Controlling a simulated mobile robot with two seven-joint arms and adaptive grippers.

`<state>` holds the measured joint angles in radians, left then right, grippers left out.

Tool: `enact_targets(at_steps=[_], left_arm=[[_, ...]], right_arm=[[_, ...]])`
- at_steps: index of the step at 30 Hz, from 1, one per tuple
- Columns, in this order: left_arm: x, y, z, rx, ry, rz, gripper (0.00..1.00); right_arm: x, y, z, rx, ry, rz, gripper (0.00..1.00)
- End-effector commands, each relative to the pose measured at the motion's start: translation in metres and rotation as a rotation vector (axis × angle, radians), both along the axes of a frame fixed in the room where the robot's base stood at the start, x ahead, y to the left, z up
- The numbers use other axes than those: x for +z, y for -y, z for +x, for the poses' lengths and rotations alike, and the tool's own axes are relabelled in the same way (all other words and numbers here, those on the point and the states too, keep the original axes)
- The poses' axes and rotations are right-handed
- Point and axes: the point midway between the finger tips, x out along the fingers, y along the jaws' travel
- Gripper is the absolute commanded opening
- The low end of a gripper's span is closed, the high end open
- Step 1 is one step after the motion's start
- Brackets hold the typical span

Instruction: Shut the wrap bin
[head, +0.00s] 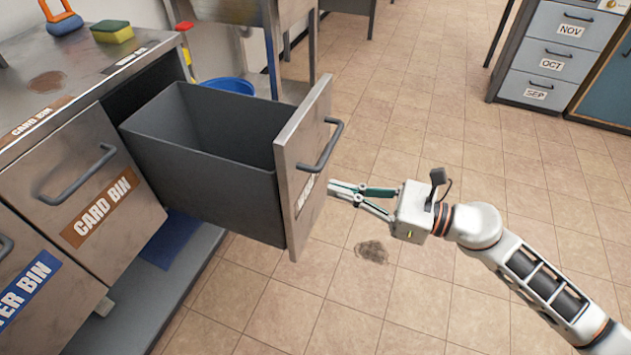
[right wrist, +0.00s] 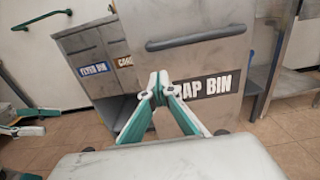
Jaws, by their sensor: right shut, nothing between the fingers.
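The wrap bin (head: 301,175) is a grey drawer-like bin with a metal front, pulled far out of the counter; its inside looks empty. Its bar handle (head: 322,147) is on the upper front panel. My right gripper (head: 332,187) is shut and empty, its tips at the outer face of the panel, below the handle.
The closed card bin (head: 85,185) is left of the wrap bin. A sponge (head: 111,32) lies on the counter. A blue bucket (head: 230,86) stands behind the open bin. Month-labelled drawers (head: 555,60) stand at far right.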

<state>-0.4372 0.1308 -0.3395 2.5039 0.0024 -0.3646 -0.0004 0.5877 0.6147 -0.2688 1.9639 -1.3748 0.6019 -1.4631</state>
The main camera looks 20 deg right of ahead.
Motion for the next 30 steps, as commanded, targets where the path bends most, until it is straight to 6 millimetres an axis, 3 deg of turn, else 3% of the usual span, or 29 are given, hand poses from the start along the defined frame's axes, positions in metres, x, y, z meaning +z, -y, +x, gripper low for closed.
enact_targets(at_steps=[3, 10, 30], left_arm=[[-0.001, -0.001, -0.001, -0.001, -0.002, 0.006, 0.57], [-0.002, -0.001, -0.001, -0.003, -0.004, 0.008, 0.57], [-0.003, -0.002, -0.003, -0.004, -0.008, 0.012, 0.57]], right_arm=[[0.003, -0.018, 0.014, 0.000, 0.005, 0.001, 0.00], [0.000, -0.039, 0.029, -0.001, -0.001, 0.001, 0.00], [0.000, -0.047, 0.034, -0.001, -0.001, 0.001, 0.00]])
